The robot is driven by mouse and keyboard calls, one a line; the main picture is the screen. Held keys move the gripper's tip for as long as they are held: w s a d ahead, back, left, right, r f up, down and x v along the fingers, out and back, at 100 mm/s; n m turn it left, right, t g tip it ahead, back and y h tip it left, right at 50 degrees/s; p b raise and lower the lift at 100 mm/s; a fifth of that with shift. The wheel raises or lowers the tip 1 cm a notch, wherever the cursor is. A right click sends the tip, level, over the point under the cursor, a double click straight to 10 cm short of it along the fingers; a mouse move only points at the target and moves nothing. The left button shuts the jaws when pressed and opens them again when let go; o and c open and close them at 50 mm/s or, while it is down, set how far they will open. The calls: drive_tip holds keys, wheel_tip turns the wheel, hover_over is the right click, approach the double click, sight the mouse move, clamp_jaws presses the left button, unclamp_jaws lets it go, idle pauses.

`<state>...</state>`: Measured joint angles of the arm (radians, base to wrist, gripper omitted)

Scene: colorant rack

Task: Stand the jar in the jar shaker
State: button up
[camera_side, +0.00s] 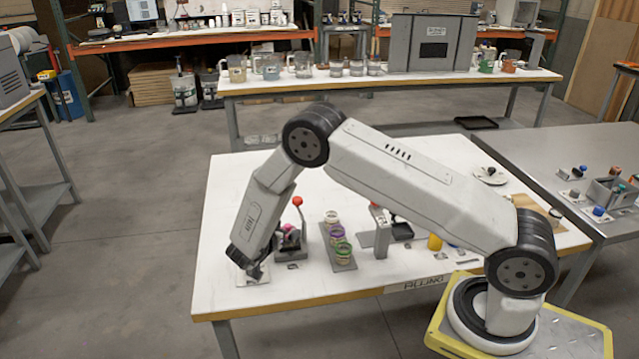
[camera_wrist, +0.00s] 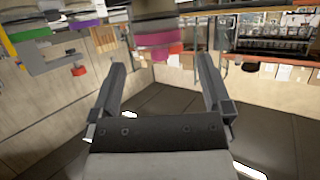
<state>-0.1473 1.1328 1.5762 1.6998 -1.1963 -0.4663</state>
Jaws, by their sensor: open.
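A jar with a pink band (camera_side: 289,229) shows in the side view at a small dark device with a red-knobbed lever (camera_side: 298,201), which looks like the jar shaker. I cannot tell exactly how the jar sits there. In the wrist view, the jar with the pink band (camera_wrist: 157,39) is at the top centre, beyond my fingertips and apart from them. My gripper (camera_side: 257,271) is low over the left front of the table, left of the device. In the wrist view, my gripper (camera_wrist: 161,70) is open with nothing between its fingers.
A grey rack (camera_side: 345,266) with several jars, including purple- and green-banded ones, stands right of the device. A grey upright stand (camera_side: 381,236) is further right. A light flat pad (camera_side: 252,278) lies under my gripper. The table's left back is clear.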

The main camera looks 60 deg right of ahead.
drive_tip(key=v, duration=0.9)
drive_tip(key=shift+a, duration=0.25)
drive_tip(key=shift+r, duration=0.2)
wheel_tip(320, 180, up, 9)
drive_tip(key=w+a+n+t+y, duration=0.2)
drive_tip(key=n+t+y, duration=0.5)
drive_tip(key=n+y, duration=0.25)
drive_tip(key=s+d+n+g+y, duration=0.1)
drive_tip(key=s+n+g+y, duration=0.3)
drive_tip(key=s, duration=1.8)
drive_tip(key=n+g, duration=0.2)
drive_tip(key=g, duration=0.1)
drive_tip(key=shift+d+r, duration=0.25)
